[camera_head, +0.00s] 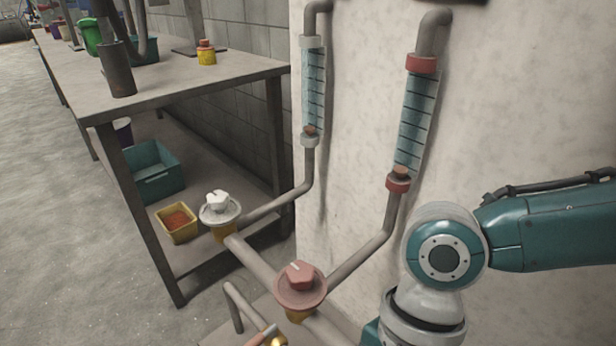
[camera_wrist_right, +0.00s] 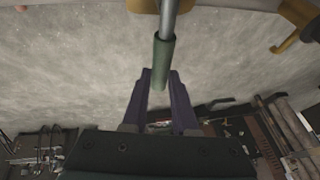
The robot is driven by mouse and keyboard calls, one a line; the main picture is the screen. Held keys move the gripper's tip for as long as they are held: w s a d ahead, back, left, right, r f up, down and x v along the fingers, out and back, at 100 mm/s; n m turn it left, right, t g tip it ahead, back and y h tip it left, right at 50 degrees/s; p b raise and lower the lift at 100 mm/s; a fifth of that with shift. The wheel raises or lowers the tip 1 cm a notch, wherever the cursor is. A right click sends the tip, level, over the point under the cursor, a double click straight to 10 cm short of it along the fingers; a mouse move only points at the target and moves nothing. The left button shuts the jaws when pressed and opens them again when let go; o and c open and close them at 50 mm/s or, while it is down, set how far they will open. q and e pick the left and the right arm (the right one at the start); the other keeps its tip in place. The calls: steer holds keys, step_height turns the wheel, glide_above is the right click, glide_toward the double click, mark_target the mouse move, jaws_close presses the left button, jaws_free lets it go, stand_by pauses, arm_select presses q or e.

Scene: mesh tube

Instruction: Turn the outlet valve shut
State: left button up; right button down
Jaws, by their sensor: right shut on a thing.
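In the right wrist view my right gripper (camera_wrist_right: 161,78) has its two purple fingers shut on the green sleeve (camera_wrist_right: 163,52) of a lever. A grey metal rod (camera_wrist_right: 170,15) runs from the sleeve to the top edge. The rod's far end is out of view, and no label names the outlet valve. In the head view a white valve knob (camera_head: 218,203) and a red valve knob (camera_head: 301,277) sit on grey pipework. A small brass fitting (camera_head: 273,336) is cut off at the bottom edge. My left gripper is not in view.
Two clear mesh tubes, one with white ends (camera_head: 313,90) and one with red ends (camera_head: 415,110), stand against a pale wall. A workbench (camera_head: 190,83) at left holds containers, with a teal crate (camera_head: 152,165) and yellow bin (camera_head: 176,222) beneath. Open floor lies further left.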

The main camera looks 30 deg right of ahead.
steer(key=c, duration=0.7)
jaws_free()
steer(key=shift+s, duration=0.1)
steer(key=shift+d+r, duration=0.1)
steer(key=shift+r, duration=0.1)
steer(key=p+v, duration=0.6)
steer(key=v, duration=0.3)
steer(key=shift+d+r+p, duration=0.15)
steer(key=shift+r+p, duration=0.05)
steer(key=shift+p, duration=0.2)
